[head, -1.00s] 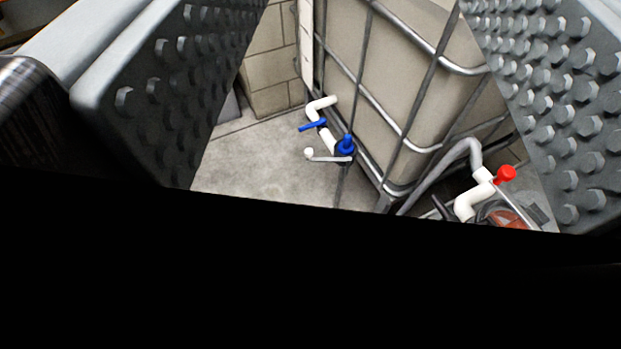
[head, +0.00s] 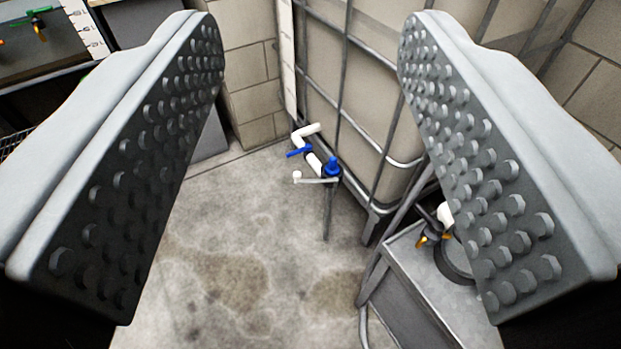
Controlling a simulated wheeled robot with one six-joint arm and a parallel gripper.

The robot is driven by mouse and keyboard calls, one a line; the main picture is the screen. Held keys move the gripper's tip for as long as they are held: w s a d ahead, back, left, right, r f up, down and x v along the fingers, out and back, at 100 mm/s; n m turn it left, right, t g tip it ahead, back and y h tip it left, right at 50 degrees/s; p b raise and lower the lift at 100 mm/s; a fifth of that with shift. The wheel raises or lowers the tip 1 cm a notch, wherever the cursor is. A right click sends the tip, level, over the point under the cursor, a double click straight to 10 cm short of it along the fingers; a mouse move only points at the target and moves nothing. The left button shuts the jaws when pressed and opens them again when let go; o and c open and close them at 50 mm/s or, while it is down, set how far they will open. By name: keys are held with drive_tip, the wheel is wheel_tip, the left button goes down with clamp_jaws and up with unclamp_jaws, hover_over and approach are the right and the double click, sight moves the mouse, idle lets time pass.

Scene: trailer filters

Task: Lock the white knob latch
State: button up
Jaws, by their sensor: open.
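A small white knob (head: 297,175) sits at the left end of a thin pale lever below the blue valve fitting (head: 332,168). White piping with a blue handle (head: 299,152) joins this fitting to the low front of a caged tank. My gripper (head: 310,30) is open and empty, its two studded grey jaws wide apart on the left and right of the view. The knob and lever show between the jaws, well beyond them and not touched. I cannot tell from this view whether the latch is locked.
The beige tank (head: 360,100) in its metal cage stands behind the valve. A grey metal stand (head: 420,290) with a yellow-handled fitting (head: 432,238) is at the right, partly hidden by the right jaw. Bare concrete floor (head: 250,260) lies open in front. A block wall (head: 250,75) rises behind.

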drive_tip(key=shift+w+f, duration=0.1)
drive_tip(key=shift+w, duration=0.1)
drive_tip(key=c, duration=0.7)
drive_tip(key=w+f+g, duration=0.1)
drive_tip(key=w+f, duration=0.2)
drive_tip(key=w, duration=0.1)
drive_tip(key=w+f+m, duration=0.1)
drive_tip(key=w+f, duration=0.2)
drive_tip(key=w, duration=0.1)
drive_tip(key=w+f+m+g, duration=0.1)
drive_tip(key=w+f, duration=0.2)
drive_tip(key=w, duration=0.1)
drive_tip(key=shift+d+g, duration=0.1)
drive_tip(key=shift+g, duration=0.2)
clamp_jaws()
drive_tip(key=w+f+m+g, duration=0.2)
drive_tip(key=w+f, duration=0.4)
drive_tip(key=f, duration=0.7)
drive_tip(key=w+f+m+g, duration=0.2)
drive_tip(key=w+f, duration=0.3)
drive_tip(key=f, duration=0.7)
drive_tip(key=w+f+m+g, duration=0.3)
drive_tip(key=w+f, duration=0.3)
drive_tip(key=f, duration=0.7)
drive_tip(key=shift+w+f, duration=0.3)
drive_tip(key=shift+w, duration=0.05)
drive_tip(key=shift+d, duration=0.1)
